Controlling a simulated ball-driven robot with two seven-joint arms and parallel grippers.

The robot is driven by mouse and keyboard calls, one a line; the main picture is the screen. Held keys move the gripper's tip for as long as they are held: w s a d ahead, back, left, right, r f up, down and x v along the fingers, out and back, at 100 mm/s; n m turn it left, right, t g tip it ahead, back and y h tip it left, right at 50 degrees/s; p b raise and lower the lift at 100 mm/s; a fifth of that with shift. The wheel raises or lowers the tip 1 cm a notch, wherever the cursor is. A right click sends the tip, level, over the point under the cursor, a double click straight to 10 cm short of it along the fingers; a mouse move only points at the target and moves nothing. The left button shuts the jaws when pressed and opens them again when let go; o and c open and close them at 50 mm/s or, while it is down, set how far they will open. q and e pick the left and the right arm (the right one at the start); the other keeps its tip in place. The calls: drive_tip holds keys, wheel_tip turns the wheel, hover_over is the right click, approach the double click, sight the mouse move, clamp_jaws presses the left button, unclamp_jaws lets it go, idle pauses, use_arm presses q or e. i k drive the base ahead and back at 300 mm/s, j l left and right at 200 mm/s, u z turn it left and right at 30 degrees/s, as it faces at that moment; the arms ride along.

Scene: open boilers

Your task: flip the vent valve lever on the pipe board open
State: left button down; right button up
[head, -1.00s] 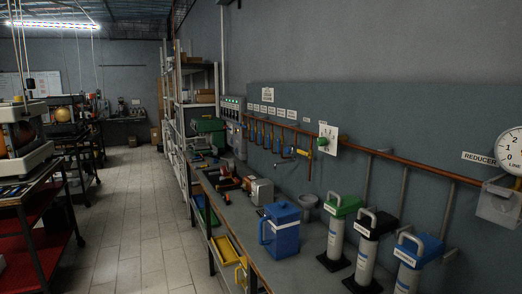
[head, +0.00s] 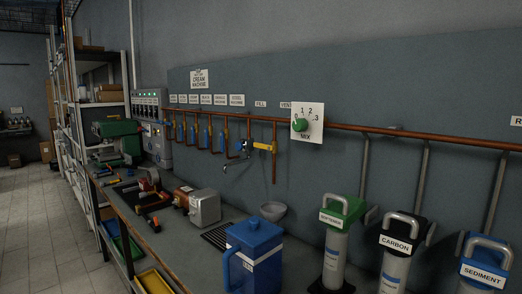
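The pipe board (head: 350,165) is a grey-blue wall panel with a copper pipe (head: 400,134) along it. A label reading VENT (head: 286,105) sits above the pipe, beside the FILL label (head: 260,104). Below the VENT label a short copper drop pipe (head: 275,168) hangs down. A yellow lever-like part (head: 263,147) points left from this drop, roughly level. Just left of it is a small tap (head: 232,159) with a blue part. Whether the yellow part is the vent lever, I cannot tell for sure. Neither of my grippers is in view.
Three labelled filters stand right: softener (head: 335,245), carbon (head: 397,262), sediment (head: 485,270). Floor at left is clear.

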sight(266, 147)
drive_tip(key=i+j+z, duration=0.15)
drive_tip(key=j, duration=0.3)
drive_tip(key=i+j+z, duration=0.1)
drive_tip(key=i+j, duration=0.2)
drive_tip(key=j, duration=0.2)
drive_tip(key=i+j+z, duration=0.15)
drive_tip(key=j, duration=0.35)
drive_tip(key=i+j+z, duration=0.15)
drive_tip(key=j, duration=0.35)
drive_tip(key=i+j+z, duration=0.1)
drive_tip(key=j, duration=0.45)
drive_tip(key=i+j+z, duration=0.15)
drive_tip(key=j, duration=0.4)
drive_tip(key=i+j+z, duration=0.1)
drive_tip(key=j, duration=0.5)
drive_tip(key=i+j+z, duration=0.15)
drive_tip(key=j, duration=0.4)
